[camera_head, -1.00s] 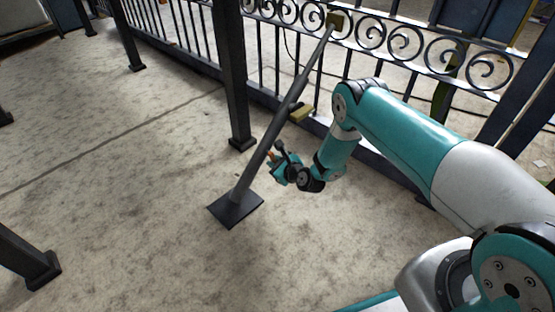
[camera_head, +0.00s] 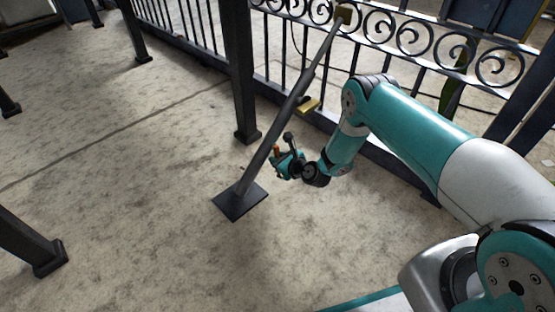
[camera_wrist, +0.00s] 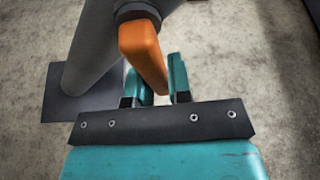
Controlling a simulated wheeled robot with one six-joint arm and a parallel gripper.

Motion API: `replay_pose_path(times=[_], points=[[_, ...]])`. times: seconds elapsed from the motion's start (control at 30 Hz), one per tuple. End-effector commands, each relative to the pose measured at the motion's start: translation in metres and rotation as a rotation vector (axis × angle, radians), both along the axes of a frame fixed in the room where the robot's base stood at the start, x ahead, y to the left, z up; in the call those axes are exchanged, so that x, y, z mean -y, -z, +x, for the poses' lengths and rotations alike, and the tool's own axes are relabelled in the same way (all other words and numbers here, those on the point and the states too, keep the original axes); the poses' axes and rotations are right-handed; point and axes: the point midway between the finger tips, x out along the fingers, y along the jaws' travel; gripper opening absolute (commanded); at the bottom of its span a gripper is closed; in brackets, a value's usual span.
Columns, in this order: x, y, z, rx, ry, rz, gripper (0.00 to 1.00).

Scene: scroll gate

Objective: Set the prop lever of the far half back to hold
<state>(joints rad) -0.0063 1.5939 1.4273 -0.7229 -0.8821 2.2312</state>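The prop lever (camera_wrist: 141,45) has an orange handle and a dark collar on the grey prop. In the wrist view the handle slants down between the two teal fingers of my gripper (camera_wrist: 160,88). The fingers sit close on both sides of it and look shut on its end. In the head view my gripper (camera_head: 280,163) is beside the lower part of the slanted prop pole (camera_head: 270,140), with the orange handle (camera_head: 276,149) at its tip. The pole runs from a dark square floor plate (camera_head: 228,208) up to a yellowish bracket (camera_head: 343,13) on the gate.
A black iron gate with scrolls (camera_head: 412,38) runs along the back. A dark post (camera_head: 240,75) stands left of the prop. A yellowish block (camera_head: 308,105) sits low by the gate. Another post (camera_head: 35,250) is at the lower left. The concrete floor between is clear.

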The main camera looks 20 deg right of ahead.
Motion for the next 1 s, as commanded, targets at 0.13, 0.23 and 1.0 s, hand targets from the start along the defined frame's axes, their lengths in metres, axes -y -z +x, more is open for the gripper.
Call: replay_pose_path(times=[0.13, 0.23, 1.0], points=[[0.000, 0.001, -0.001, -0.002, -0.001, -0.001, 0.43], [0.000, 0.000, 0.000, -0.001, 0.000, 0.000, 0.43], [0.054, -0.053, -0.103, -0.009, 0.008, 0.005, 0.43]])
